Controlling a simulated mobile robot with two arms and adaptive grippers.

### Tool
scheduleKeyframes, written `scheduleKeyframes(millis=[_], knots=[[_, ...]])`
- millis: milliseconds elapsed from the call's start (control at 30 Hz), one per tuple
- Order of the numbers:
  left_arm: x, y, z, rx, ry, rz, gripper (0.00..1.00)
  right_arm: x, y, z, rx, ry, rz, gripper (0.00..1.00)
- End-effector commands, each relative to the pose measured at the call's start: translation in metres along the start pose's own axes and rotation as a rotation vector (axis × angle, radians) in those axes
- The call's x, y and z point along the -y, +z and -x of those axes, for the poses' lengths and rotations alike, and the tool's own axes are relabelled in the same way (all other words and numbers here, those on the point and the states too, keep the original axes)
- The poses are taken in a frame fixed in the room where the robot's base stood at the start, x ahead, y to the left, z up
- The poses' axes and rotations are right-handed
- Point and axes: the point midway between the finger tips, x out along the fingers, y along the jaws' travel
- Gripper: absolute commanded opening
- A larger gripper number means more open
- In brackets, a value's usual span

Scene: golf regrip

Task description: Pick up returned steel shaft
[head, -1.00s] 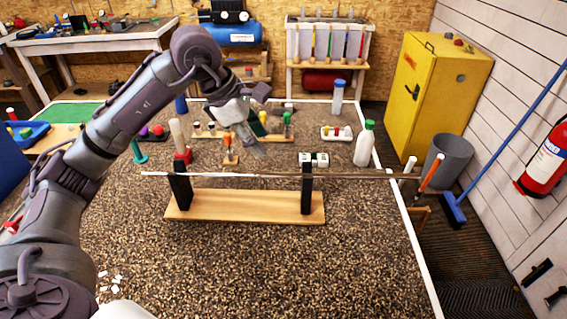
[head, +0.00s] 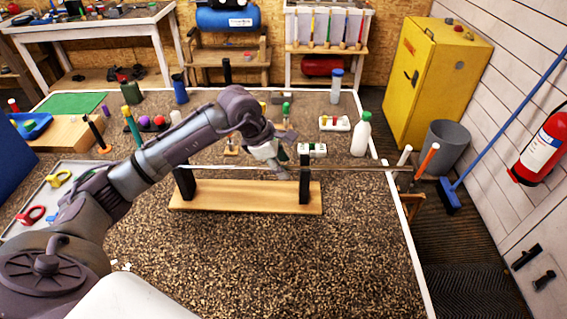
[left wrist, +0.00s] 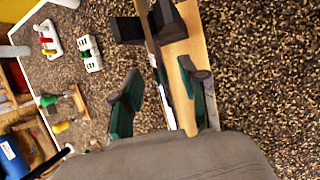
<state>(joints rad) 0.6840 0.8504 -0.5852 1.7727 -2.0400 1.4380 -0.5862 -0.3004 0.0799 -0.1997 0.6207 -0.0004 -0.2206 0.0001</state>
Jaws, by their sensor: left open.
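The long thin steel shaft (head: 225,167) lies level across two black uprights of a wooden stand (head: 245,196). It is silvery at the left and looks brownish beyond the right upright. My left gripper (head: 279,170) is at the shaft, just left of the right upright (head: 305,180), and hides a short stretch of it. In the left wrist view my gripper (left wrist: 160,88) is open, and the shaft (left wrist: 157,65) runs between its two green-faced fingers with gaps on both sides. The shaft still rests on the stand. My right gripper is not in view.
A white bottle with a green cap (head: 361,135) and a small white tray (head: 334,123) stand behind the shaft's right part. A grey bin (head: 447,145) stands beyond the table's right edge. The table (head: 300,265) in front of the stand is clear.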

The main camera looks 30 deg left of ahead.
Motion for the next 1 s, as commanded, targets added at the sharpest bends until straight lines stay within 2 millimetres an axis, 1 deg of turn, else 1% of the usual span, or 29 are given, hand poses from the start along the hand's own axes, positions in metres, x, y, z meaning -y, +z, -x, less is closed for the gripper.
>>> scheduleKeyframes(millis=[200,467,867,1000], knots=[[0.000,0.000,-0.001,0.000,0.000,0.000,0.43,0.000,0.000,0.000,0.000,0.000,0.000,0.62],[0.000,0.000,-0.001,0.000,0.000,0.000,0.00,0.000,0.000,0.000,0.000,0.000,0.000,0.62],[-0.001,0.001,0.001,0.002,0.002,-0.001,0.00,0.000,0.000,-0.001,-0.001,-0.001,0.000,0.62],[-0.004,0.006,0.012,0.004,0.005,-0.003,0.00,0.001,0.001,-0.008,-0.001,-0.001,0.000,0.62]])
